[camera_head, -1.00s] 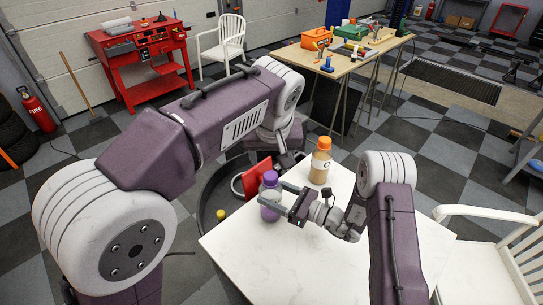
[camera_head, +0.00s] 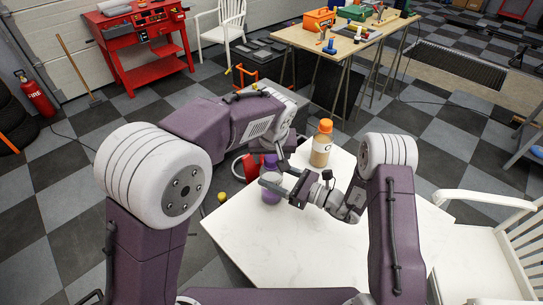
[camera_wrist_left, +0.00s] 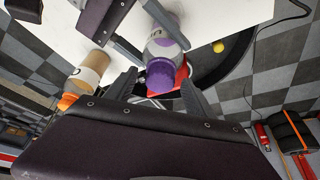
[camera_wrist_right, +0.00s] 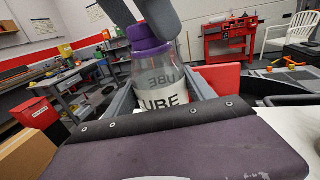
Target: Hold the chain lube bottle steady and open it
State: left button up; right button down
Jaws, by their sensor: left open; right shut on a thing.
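The chain lube bottle (camera_head: 270,194) has a purple cap and stands at the left edge of the white table (camera_head: 310,235). Its label reads "UBE" in the right wrist view (camera_wrist_right: 162,98). My right gripper (camera_wrist_right: 160,92) is shut on its body, one finger on each side. My left gripper (camera_wrist_left: 158,84) is open, with its fingers on either side of the purple cap (camera_wrist_left: 160,77) in the left wrist view. In the right wrist view a left finger overlaps the cap's top. I cannot tell whether it touches. The cap is on the bottle.
An orange-capped bottle (camera_head: 321,148) stands behind on the same table. A red thing (camera_head: 246,168) is just beyond the table's left edge, and a yellow ball (camera_head: 221,197) lies further left. The table's front part is clear. A white chair (camera_head: 500,240) stands at the right.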

aim_at(272, 159)
pick_arm(q)
grip_shut()
jog(key=shift+r, duration=0.25)
dwell(0.5)
jog(key=shift+r, duration=0.9)
jog(key=shift+r, duration=2)
pick_arm(e)
jog(key=shift+c, duration=1.2)
grip_release()
jog(key=shift+d, duration=0.1)
